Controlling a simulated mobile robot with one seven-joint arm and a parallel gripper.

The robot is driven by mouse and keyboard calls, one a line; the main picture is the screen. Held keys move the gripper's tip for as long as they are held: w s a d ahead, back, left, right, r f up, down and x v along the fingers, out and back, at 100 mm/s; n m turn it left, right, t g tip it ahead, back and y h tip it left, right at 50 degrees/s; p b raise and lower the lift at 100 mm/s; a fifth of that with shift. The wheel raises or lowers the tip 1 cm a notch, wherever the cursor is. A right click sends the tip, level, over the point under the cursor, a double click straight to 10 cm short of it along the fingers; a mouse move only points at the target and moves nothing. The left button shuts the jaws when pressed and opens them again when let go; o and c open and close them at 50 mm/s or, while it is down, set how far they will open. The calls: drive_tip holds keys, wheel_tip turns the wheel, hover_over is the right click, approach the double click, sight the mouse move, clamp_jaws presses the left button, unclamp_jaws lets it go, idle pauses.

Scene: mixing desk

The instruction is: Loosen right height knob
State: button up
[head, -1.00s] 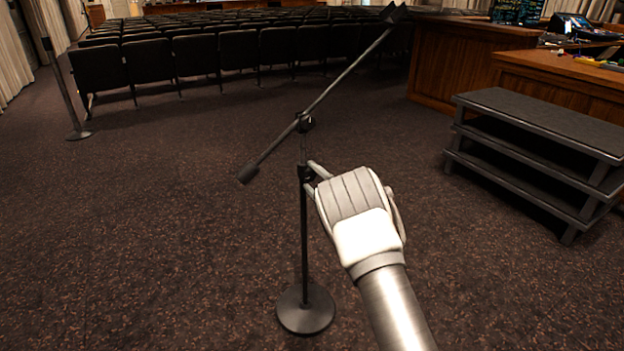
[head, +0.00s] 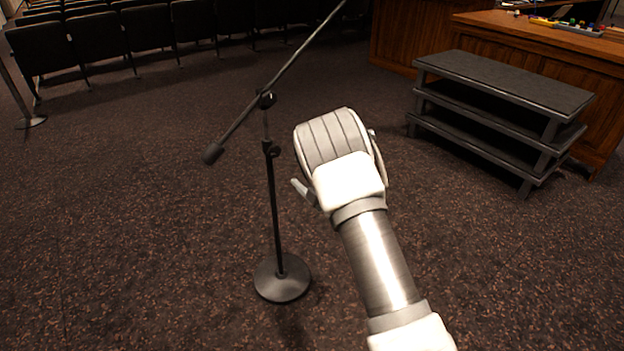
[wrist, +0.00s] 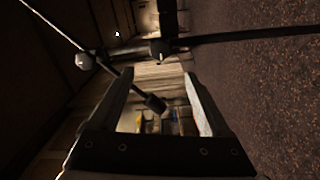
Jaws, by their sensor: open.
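A black microphone stand (head: 273,215) with a round base and slanted boom stands upright left of my gripper in the head view. Its height knob (head: 271,149) sits at the joint partway up the pole. In the wrist view the pole lies sideways and the height knob (wrist: 158,48) shows just beyond the fingertips, apart from them. My gripper (head: 335,150) is right of the knob with a visible gap to the pole. In the wrist view my gripper (wrist: 160,74) has its fingers spread with nothing held. The hand hides part of the fingers in the head view.
A second stand (head: 30,120) is at the far left, partly cut off. Rows of dark seats (head: 100,40) are behind. A dark stepped shelf (head: 505,80) and wooden desk (head: 560,50) stand at the right. Carpet around the stand base is clear.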

drive_tip(key=v, duration=0.5)
drive_tip(key=shift+s+d+p, duration=0.1)
drive_tip(key=shift+p, duration=0.3)
drive_tip(key=d+r+m+h, duration=0.8)
drive_tip(key=d+r+m, duration=0.1)
drive_tip(key=r, duration=0.4)
drive_tip(key=s+d+r+m+g+h, duration=0.1)
drive_tip(key=s+d+r+m+g, duration=0.1)
drive_tip(key=s+r+m, duration=0.25)
drive_tip(key=s+r+m+g+h, duration=0.15)
drive_tip(key=s+m+g, duration=0.25)
drive_tip(key=s, duration=1.2)
drive_tip(key=s+r+m+g+y, duration=0.1)
drive_tip(key=s+r+m+g, duration=0.3)
drive_tip(key=s, duration=1.3)
wheel_tip(320, 180, up, 22)
drive_tip(key=p, duration=2.4)
drive_tip(key=shift+m+t, duration=0.3)
drive_tip(key=shift+m, duration=0.05)
